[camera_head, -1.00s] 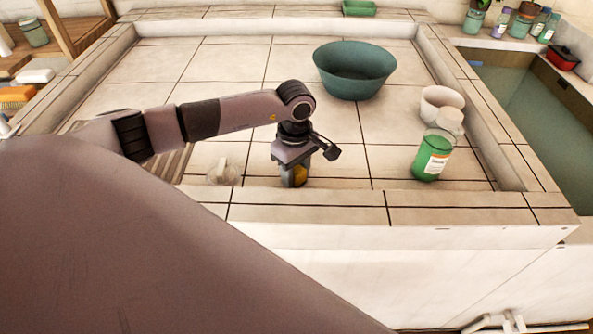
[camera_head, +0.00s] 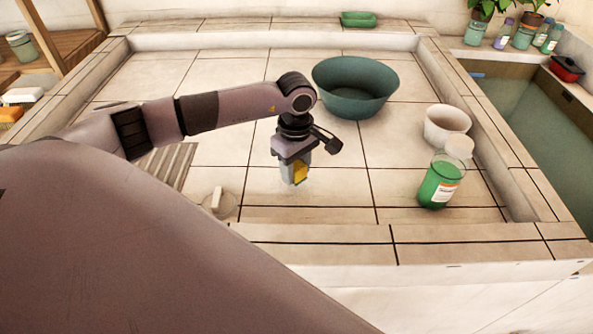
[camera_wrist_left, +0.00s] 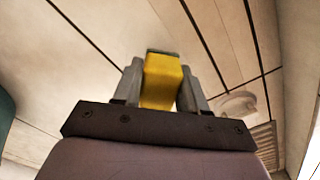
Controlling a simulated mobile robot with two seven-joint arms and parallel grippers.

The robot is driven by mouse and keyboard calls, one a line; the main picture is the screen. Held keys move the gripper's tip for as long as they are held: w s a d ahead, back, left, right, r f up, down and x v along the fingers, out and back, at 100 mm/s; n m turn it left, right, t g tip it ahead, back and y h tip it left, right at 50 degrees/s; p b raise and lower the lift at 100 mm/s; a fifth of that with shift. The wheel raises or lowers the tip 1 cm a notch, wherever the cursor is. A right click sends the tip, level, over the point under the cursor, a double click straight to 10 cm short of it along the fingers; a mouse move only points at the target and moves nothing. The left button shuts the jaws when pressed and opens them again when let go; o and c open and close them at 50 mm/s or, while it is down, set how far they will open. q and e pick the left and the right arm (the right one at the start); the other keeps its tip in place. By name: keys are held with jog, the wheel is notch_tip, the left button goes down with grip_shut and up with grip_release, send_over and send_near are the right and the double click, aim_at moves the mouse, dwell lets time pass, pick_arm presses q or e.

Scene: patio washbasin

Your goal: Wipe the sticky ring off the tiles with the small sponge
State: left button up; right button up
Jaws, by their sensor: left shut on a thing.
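My left gripper (camera_head: 295,173) is shut on a small yellow sponge (camera_head: 301,173), pointing down over the tiles (camera_head: 335,195) near the front of the basin. The sponge (camera_wrist_left: 162,80) also shows between both fingers in the left wrist view, with a dark strip at its far end. I cannot tell whether the sponge touches the tiles. No sticky ring stands out clearly on the tiles; the area under the gripper is partly hidden. My right gripper is not in view.
A clear round object with a white upright piece (camera_head: 217,200) lies left of the gripper. A teal bowl (camera_head: 355,88) stands behind, a white bowl (camera_head: 445,124) and green bottle (camera_head: 440,182) to the right. A raised tiled rim (camera_head: 330,235) runs along the front.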

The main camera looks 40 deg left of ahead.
pick_arm(q)
jog(key=shift+r, duration=0.65)
jog(key=shift+r+p, duration=1.45)
jog(key=shift+r, duration=0.45)
jog(key=shift+w, duration=0.1)
